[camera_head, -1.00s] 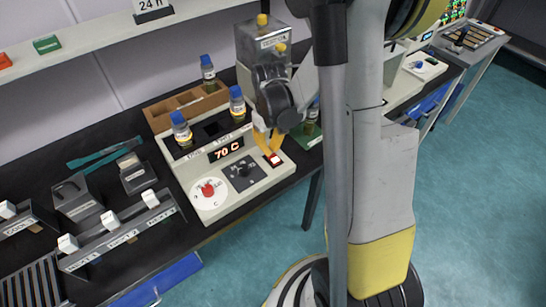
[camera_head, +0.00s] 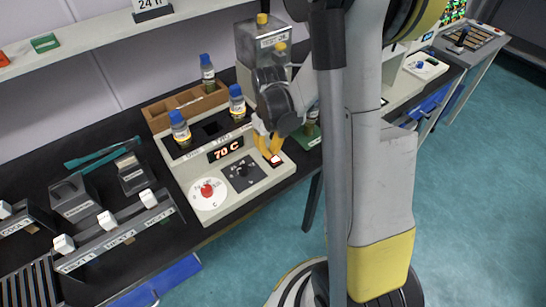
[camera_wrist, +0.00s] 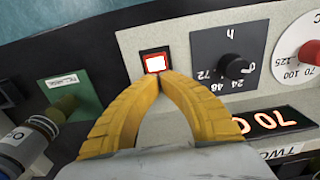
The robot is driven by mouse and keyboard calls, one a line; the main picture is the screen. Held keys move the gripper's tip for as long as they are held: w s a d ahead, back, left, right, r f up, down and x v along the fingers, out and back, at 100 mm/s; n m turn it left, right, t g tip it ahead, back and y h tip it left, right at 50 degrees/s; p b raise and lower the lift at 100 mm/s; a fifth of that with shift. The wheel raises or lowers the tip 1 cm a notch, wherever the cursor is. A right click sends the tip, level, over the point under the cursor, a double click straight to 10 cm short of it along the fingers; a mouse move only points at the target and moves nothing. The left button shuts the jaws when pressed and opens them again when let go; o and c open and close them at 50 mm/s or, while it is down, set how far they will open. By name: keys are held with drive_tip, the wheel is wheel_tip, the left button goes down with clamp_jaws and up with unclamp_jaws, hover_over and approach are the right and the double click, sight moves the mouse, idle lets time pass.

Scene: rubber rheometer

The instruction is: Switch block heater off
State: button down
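The block heater (camera_head: 215,205) is a cream box on the black bench, with a display (camera_head: 226,149) reading 70 C, a red-centred dial and a black knob. Its power switch (camera_wrist: 156,63) is a square with a red rim and a bright lit face; it also shows in the head view (camera_head: 276,160). My gripper (camera_wrist: 160,76) has its yellow fingertips together at the lower edge of the switch, with nothing between them. Whether the tips touch the switch I cannot tell. In the head view my gripper (camera_head: 268,152) hangs over the panel's right end.
Bottles with blue caps (camera_head: 180,130) stand in the heater's block, and another stands in a wooden rack (camera_head: 160,112) behind. A row of white-topped levers (camera_head: 108,222) is at the left.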

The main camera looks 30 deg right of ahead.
drive_tip(key=shift+r+p, duration=2.55)
drive_tip(key=shift+r, duration=1)
drive_tip(key=s+a+r+t, duration=0.3)
drive_tip(key=s+a+r, duration=0.2)
drive_tip(key=r, duration=0.3)
drive_tip(key=s+a+r+t, duration=0.4)
drive_tip(key=s+a+r, duration=0.1)
drive_tip(key=a+r, duration=0.3)
drive_tip(key=shift+s+a+r, duration=0.25)
drive_tip(key=shift+s+r, duration=0.15)
